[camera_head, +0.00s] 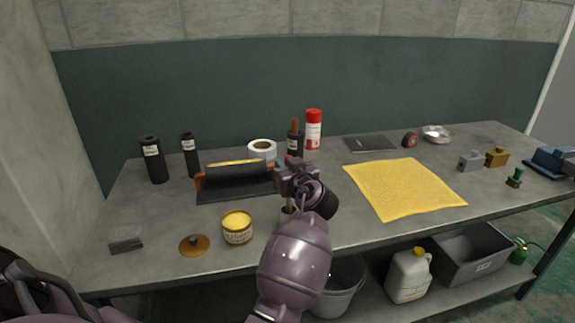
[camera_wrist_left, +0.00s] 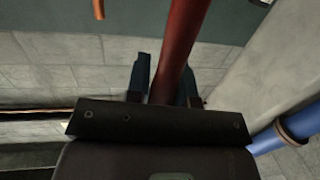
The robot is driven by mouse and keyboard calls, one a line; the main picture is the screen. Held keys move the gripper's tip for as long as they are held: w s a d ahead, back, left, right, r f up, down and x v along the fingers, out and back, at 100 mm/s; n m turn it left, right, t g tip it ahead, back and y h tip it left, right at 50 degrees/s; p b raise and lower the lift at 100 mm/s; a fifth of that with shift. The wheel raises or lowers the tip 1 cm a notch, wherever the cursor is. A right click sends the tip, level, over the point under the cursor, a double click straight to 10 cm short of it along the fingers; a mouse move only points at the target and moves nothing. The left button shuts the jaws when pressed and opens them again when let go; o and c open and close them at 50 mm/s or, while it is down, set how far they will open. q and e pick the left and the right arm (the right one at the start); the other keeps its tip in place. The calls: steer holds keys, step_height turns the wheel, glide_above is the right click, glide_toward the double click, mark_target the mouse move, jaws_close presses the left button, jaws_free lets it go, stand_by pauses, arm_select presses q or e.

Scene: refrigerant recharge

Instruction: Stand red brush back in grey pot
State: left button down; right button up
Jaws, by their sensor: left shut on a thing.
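My left gripper (camera_head: 297,176) is over the middle of the bench, shut on the red brush. In the left wrist view the brush's red shaft (camera_wrist_left: 181,45) rises between the two dark fingers (camera_wrist_left: 166,88). In the head view the gripper and wrist cover most of the brush. A small, dark, round-topped thing (camera_head: 288,210) shows just below the gripper, partly behind my arm. It may be the grey pot, but I cannot tell for sure. Whether the brush's lower end is inside it is hidden. My right gripper is not in view.
A yellow tin (camera_head: 237,227) and a brown lid (camera_head: 194,245) lie left of my arm. A yellow cloth (camera_head: 404,188) covers the bench to the right.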

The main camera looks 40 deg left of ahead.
arm_select(q)
step_height(320, 180, down, 4)
steer(key=shift+r+b, duration=0.1)
steer(key=shift+b, duration=1.1)
steer(key=c, duration=0.9)
jaws_free()
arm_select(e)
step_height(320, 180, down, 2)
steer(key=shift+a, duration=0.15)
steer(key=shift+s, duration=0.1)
arm_select(q)
steer(key=shift+s, duration=0.1)
